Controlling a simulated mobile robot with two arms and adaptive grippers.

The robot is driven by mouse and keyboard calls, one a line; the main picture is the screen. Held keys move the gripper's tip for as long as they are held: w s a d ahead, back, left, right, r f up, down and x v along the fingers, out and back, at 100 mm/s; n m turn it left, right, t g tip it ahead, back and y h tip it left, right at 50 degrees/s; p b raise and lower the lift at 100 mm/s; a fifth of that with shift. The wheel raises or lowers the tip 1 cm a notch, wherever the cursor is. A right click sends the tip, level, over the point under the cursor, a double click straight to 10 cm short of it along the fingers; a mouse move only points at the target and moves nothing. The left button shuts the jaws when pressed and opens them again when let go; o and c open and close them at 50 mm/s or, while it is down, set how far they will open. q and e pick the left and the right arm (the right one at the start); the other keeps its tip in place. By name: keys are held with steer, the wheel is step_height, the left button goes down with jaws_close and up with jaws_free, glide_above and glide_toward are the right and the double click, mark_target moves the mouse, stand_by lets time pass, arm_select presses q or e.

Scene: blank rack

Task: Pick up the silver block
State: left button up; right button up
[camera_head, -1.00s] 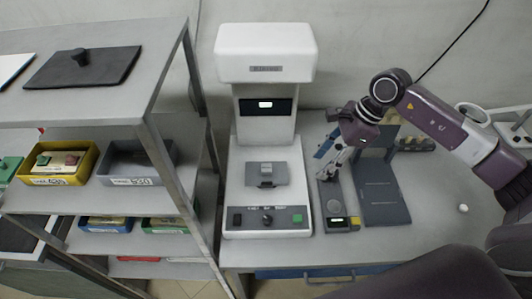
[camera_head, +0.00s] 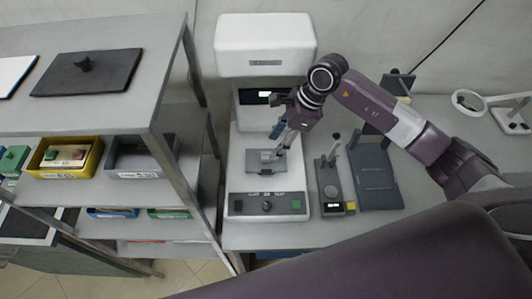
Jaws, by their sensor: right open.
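The silver block (camera_head: 267,156) sits on the small grey stage of the white machine (camera_head: 240,190). My right gripper (camera_head: 277,146) reaches down from the upper right, with its fingertips close beside the block's right side. The gripper is open; whether a finger touches the block I cannot tell. The fingers partly cover the block's right edge. My left gripper is not in view.
A grey device with a small display (camera_head: 333,190) and a dark grey stand (camera_head: 376,180) are right of the machine. A shelf rack at left holds a yellow bin (camera_head: 62,172) and a grey bin (camera_head: 140,173). The machine's white head overhangs behind the stage.

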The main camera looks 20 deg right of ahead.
mark_target(268, 155)
steer(key=shift+a+f, duration=0.2)
steer(key=shift+f, duration=0.1)
steer(key=p+x, duration=0.1)
steer(key=x, duration=0.2)
steer(key=shift+a+f+p, duration=0.1)
steer(key=shift+f+p, duration=0.15)
steer(key=shift+p, duration=0.05)
steer(key=shift+w+f, duration=0.1)
steer(key=shift+f, duration=0.3)
steer(key=shift+c, duration=0.3)
jaws_close()
